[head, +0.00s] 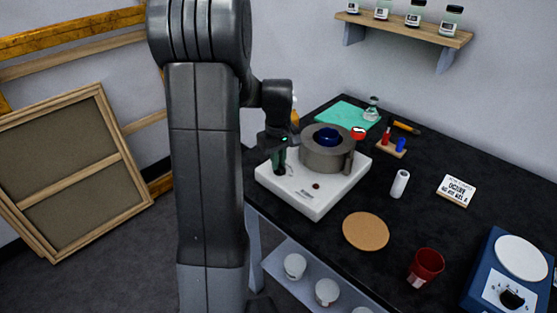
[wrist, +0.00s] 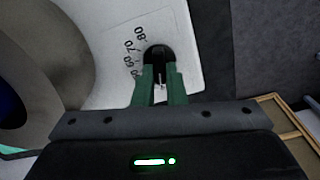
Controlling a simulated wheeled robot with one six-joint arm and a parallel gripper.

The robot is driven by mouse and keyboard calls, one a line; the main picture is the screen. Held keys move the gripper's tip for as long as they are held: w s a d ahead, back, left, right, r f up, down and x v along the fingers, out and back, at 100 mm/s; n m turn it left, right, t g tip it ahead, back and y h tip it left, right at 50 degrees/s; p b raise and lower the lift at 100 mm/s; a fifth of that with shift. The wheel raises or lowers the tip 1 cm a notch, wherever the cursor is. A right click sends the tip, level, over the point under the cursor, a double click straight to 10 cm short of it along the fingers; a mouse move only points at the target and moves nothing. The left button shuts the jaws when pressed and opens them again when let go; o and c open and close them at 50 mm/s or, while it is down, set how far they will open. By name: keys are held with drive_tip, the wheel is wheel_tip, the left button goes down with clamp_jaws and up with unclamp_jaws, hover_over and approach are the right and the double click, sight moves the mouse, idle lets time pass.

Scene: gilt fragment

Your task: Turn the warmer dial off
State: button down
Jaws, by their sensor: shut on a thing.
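The warmer (head: 312,207) is a white box on the black bench, with a grey ring-shaped heater (head: 323,157) on top and a dark blue vessel (head: 327,138) inside the ring. A small dark red spot (head: 316,186) shows on its top. In the wrist view its black round dial (wrist: 156,52) sits beside printed numbers, with 60, 70 and 80 readable. My gripper (wrist: 160,74) has its green fingers shut on the dial, one on each side. In the head view my gripper (head: 279,158) is at the warmer's left corner and hides the dial. The dial's exact setting is unclear.
A cork disc (head: 366,231), a red cup (head: 425,266) and a white cylinder (head: 399,184) stand right of the warmer. A blue device (head: 506,283) with its own black knob is at far right.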

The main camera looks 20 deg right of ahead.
drive_tip(key=c, duration=1.5)
unclamp_jaws()
wheel_tip(320, 180, up, 14)
drive_tip(key=shift+f, duration=0.1)
drive_tip(key=shift+f, duration=0.1)
wheel_tip(320, 180, down, 14)
drive_tip(key=shift+r, duration=0.2)
drive_tip(key=shift+r, duration=0.1)
